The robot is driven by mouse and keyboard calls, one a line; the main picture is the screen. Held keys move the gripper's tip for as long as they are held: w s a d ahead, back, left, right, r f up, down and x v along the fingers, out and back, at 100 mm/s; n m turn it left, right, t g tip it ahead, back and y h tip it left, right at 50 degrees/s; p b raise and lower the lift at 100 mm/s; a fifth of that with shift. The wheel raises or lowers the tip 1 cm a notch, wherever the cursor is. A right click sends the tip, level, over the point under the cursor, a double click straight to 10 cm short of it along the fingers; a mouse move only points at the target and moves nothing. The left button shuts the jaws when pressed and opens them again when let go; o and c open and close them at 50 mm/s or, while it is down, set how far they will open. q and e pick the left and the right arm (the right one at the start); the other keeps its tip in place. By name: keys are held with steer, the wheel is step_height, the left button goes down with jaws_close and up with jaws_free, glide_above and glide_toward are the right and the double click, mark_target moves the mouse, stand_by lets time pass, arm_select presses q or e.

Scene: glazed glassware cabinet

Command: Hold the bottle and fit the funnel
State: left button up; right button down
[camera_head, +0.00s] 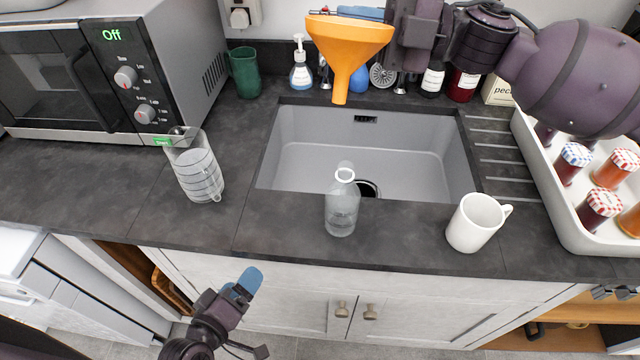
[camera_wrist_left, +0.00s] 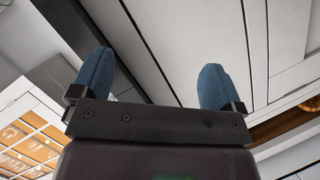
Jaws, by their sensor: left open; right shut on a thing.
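A clear bottle (camera_head: 342,207) stands upright on the counter strip in front of the sink, its mouth open. An orange funnel (camera_head: 348,45) is in the air above the back of the sink, spout down. My right gripper (camera_head: 398,38) is shut on the funnel at its right side; the fingertips are hard to see. My left gripper (camera_head: 246,284) is low in front of the cupboard, to the left of the bottle and apart from it. In the left wrist view its two blue fingers (camera_wrist_left: 154,85) are spread with nothing between them.
A white mug (camera_head: 476,222) stands right of the bottle, and a clear patterned jug (camera_head: 194,168) stands left. The sink (camera_head: 290,150) lies behind the bottle. A tray of jars (camera_head: 560,200) is at right, a microwave (camera_head: 160,45) at left. Soap and other bottles line the wall.

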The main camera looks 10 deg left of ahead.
arm_select(q)
steer(key=d+r+n+t, duration=0.1)
steer(key=d+r+n, duration=0.1)
steer(key=n, duration=0.2)
steer(key=d+r+n, duration=0.2)
steer(key=d+n, duration=0.1)
steer(key=n, duration=0.1)
steer(key=d+r+n+t, duration=0.1)
steer(key=d+r+n, duration=0.1)
steer(key=n, duration=0.3)
steer(key=shift+w+d+r+t+h, duration=0.1)
steer(key=shift+d+t+h, duration=0.2)
steer(key=shift+h, duration=0.1)
steer(key=n, duration=1.2)
glide_toward(337, 218)
steer(key=shift+t+y, duration=0.4)
steer(key=x, duration=1.2)
steer(key=shift+w+d+f, duration=0.25)
steer(key=shift+d+f, duration=0.05)
steer(key=shift+d, duration=0.05)
steer(key=c, duration=1)
arm_select(e)
step_height(337, 218, down, 11)
steer(key=w+d+n+h, duration=0.1)
steer(key=w+n, duration=0.1)
steer(key=n, duration=0.1)
steer(key=shift+n, duration=0.3)
